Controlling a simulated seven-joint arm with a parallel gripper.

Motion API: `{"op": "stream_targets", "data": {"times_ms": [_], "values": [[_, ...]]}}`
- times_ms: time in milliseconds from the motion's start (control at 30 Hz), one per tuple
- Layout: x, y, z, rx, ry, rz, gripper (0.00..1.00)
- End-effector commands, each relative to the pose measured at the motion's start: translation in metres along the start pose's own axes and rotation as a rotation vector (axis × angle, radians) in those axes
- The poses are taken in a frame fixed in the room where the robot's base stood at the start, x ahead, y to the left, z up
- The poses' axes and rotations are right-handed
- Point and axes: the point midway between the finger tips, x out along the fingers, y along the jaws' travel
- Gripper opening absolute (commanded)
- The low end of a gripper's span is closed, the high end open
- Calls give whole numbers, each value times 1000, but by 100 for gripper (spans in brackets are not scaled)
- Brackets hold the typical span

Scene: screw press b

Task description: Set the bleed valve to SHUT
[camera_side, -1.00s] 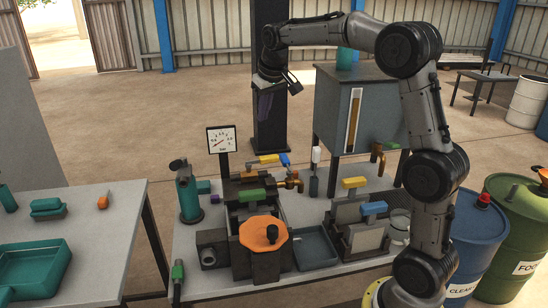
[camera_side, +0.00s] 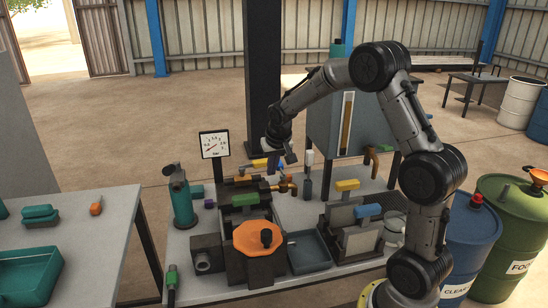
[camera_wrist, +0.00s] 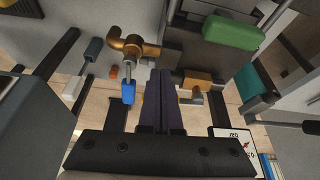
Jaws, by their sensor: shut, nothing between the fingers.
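My gripper (camera_side: 274,160) is shut and empty. It hangs over the back of the press, close to a brass valve (camera_side: 283,187) with a blue-tipped lever (camera_side: 281,166). In the wrist view my shut dark fingers (camera_wrist: 161,75) point towards the valve area. The brass valve (camera_wrist: 132,46) is just left of the fingertips, with its blue lever (camera_wrist: 128,92) pointing down the picture. A gap shows between lever and fingers; contact cannot be told. No readable SHUT mark shows, and I cannot tell for sure which valve is the bleed valve.
A yellow lever (camera_side: 259,163) is close beside my gripper. A pressure gauge (camera_side: 214,145) stands to the left. The green handle (camera_side: 245,200) and orange handwheel (camera_side: 258,238) are in front. A grey tank (camera_side: 330,125) stands behind right. A grey tray (camera_side: 308,252) is front right.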

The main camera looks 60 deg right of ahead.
Motion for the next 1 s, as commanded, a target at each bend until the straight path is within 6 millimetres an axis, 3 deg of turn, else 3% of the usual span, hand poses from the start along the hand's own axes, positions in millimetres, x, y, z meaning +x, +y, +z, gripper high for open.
{"op": "stream_targets", "data": {"times_ms": [33,300,1000], "values": [[8,0,-3,2,-1,0,0],[17,0,-33,2,1,0,0],[19,2,-40,-33,0,-14,0]]}}
